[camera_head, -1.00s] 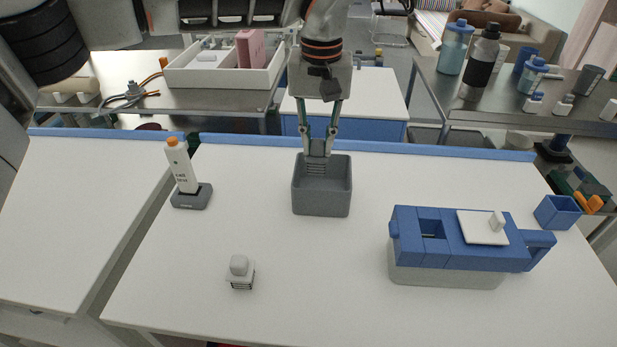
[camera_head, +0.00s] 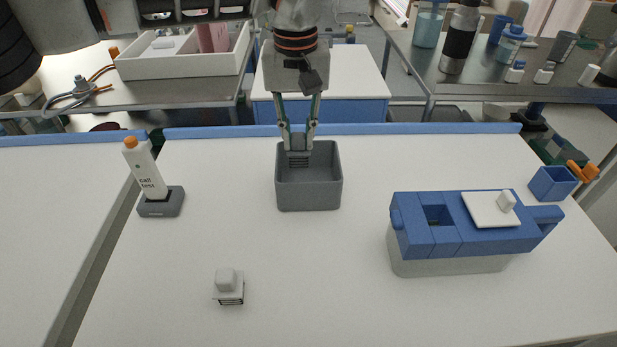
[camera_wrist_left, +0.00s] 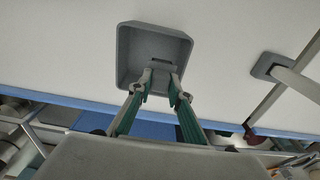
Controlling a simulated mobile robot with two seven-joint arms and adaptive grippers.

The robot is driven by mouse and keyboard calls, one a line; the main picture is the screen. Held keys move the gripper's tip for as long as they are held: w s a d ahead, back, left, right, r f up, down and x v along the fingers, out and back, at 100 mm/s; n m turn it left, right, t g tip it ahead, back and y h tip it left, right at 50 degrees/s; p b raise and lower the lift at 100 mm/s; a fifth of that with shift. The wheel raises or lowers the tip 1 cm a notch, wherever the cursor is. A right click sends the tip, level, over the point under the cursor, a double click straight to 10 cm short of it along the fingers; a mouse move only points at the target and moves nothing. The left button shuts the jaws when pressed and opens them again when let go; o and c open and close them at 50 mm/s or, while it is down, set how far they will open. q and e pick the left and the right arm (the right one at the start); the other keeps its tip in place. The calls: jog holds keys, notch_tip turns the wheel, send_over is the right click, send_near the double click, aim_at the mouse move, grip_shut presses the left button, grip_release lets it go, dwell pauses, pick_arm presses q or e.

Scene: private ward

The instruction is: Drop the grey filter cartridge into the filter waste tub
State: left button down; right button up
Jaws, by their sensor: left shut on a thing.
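My left gripper (camera_head: 298,136) reaches down from the back and is shut on the grey filter cartridge (camera_head: 298,158). The cartridge is a small grey block with ridges on its front, held at the mouth of the open grey tub (camera_head: 309,196). Its lower end overlaps the tub's inside; I cannot tell how deep it is. In the left wrist view, the fingertips (camera_wrist_left: 161,82) hold the cartridge (camera_wrist_left: 163,66) over the near part of the tub (camera_wrist_left: 128,42). My right gripper is not in view.
A whitish ridged cartridge (camera_head: 229,285) stands front left. A white bottle (camera_head: 146,168) leans in a dark stand (camera_head: 161,208). The table around the tub is clear.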

pick_arm(q)
jog(key=shift+f, duration=0.65)
jog(key=shift+r, duration=0.1)
jog(key=c, duration=1.8)
grip_release()
jog(key=r, duration=1.2)
jog(key=shift+s, duration=0.35)
jog(key=shift+s+f, duration=0.1)
